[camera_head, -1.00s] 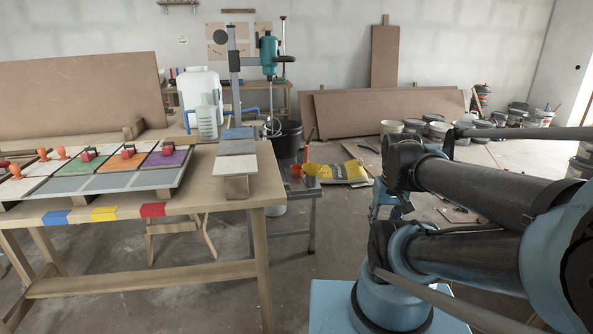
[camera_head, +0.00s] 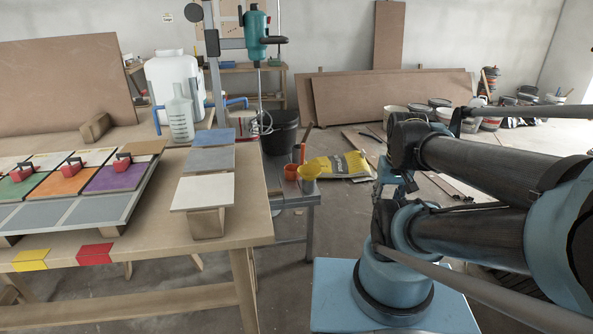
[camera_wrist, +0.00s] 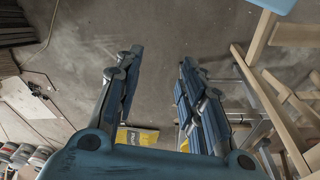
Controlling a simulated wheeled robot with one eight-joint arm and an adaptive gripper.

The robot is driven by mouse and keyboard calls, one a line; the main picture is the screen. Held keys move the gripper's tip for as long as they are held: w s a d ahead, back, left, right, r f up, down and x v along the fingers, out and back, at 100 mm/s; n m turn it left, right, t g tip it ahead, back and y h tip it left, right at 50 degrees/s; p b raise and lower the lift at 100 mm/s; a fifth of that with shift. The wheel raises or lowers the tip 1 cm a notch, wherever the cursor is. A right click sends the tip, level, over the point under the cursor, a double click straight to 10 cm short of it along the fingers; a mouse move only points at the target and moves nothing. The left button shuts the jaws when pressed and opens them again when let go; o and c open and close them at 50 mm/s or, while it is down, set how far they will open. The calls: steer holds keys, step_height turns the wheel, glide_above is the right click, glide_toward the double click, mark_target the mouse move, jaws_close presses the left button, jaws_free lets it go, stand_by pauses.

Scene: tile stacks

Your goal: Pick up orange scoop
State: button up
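An orange scoop-like cup (camera_head: 291,172) stands on a small grey side table (camera_head: 292,199) just right of the workbench in the head view. The orange cup does not show in the wrist view. My arm is folded at the right of the head view, well to the right of the cups.
The wooden workbench (camera_head: 150,243) fills the left, with tile stacks on it, including a white tile (camera_head: 203,192) near its right edge. A mixer (camera_head: 257,40) and a black bucket (camera_head: 281,132) stand behind the side table. A yellow bag (camera_head: 337,165) lies on the floor. The floor right of the workbench is partly clear.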

steer(key=shift+w, duration=0.1)
steer(key=w+a+r+n+y, duration=0.1)
steer(key=w+a+r+y, duration=0.15)
steer(key=w, duration=0.25)
steer(key=w+a+r+n+g+y, duration=0.1)
steer(key=w+a+r+n, duration=0.15)
steer(key=w+r, duration=0.2)
steer(key=w+a+r+n+y, duration=0.1)
steer(key=w+a+r+y, duration=0.1)
steer(key=w+a, duration=0.3)
steer(key=w+a+n+y, duration=0.3)
steer(key=w+n+y, duration=0.1)
steer(key=w, duration=1.4)
steer(key=w+f+n+g+y, duration=0.1)
steer(key=w+f+n+y, duration=0.4)
steer(key=w, duration=0.9)
steer(key=n+g+y, duration=0.1)
steer(key=n+y, duration=0.3)
steer(key=n, duration=0.1)
glide_toward(303, 150)
steer(key=shift+h, duration=0.25)
steer(key=a, duration=1)
steer(key=shift+w+a, duration=0.15)
steer(key=shift+w, duration=0.05)
jaws_close()
